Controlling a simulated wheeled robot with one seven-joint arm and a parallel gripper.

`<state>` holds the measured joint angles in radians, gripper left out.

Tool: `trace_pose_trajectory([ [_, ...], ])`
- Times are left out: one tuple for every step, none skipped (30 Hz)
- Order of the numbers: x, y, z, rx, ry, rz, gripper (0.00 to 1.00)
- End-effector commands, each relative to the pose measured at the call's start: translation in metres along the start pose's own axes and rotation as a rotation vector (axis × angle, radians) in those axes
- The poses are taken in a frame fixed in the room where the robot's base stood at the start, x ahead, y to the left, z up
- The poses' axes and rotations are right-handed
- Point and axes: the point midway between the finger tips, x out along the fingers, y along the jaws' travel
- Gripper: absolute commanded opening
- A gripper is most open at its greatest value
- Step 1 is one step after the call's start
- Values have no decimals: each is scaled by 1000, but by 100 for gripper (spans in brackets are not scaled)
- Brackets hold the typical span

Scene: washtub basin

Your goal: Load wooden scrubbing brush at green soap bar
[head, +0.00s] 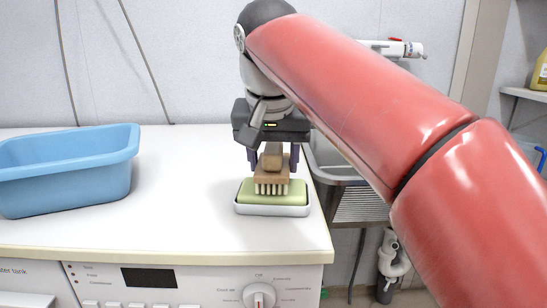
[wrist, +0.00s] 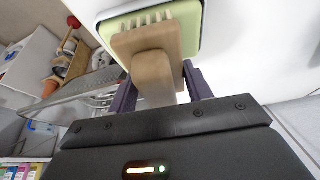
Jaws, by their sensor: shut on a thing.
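The wooden scrubbing brush (head: 272,176) is in my gripper (head: 273,164), with its pale bristles pointing down. My gripper is shut on the brush's handle, which shows in the wrist view (wrist: 153,75). The green soap bar (head: 295,193) lies in a white tray (head: 272,210) near the right end of the white counter. The brush is right over the soap bar, and the bristle tips appear to meet its top. Exact contact is hard to tell. In the wrist view the green soap bar (wrist: 192,25) shows behind the brush block.
A blue tub (head: 70,165) stands on the left of the white counter (head: 170,200). A metal sink (head: 340,180) with a ribbed drainboard is to the right, beyond the counter's edge. The counter between tub and soap tray is clear.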

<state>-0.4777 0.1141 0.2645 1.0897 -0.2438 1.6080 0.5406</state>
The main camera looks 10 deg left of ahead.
Motion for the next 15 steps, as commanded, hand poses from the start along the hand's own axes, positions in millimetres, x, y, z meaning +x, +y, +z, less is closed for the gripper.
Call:
trace_pose_trajectory([
  [0, 0, 0, 0, 0, 0, 32],
  [0, 0, 0, 0, 0, 0, 32],
  [1, 0, 0, 0, 0, 0, 32],
  [1, 0, 0, 0, 0, 0, 32],
  [1, 0, 0, 0, 1, 0, 32],
  [2, 0, 1, 0, 1, 0, 32],
  [2, 0, 1, 0, 1, 0, 32],
  [2, 0, 1, 0, 1, 0, 32],
  [3, 0, 1, 0, 1, 0, 32],
  [3, 0, 1, 0, 1, 0, 32],
  [4, 0, 1, 0, 1, 0, 32],
  [4, 0, 2, 0, 1, 0, 32],
  [4, 0, 2, 0, 1, 0, 32],
  [4, 0, 2, 0, 1, 0, 32],
  [5, 0, 2, 0, 1, 0, 32],
])
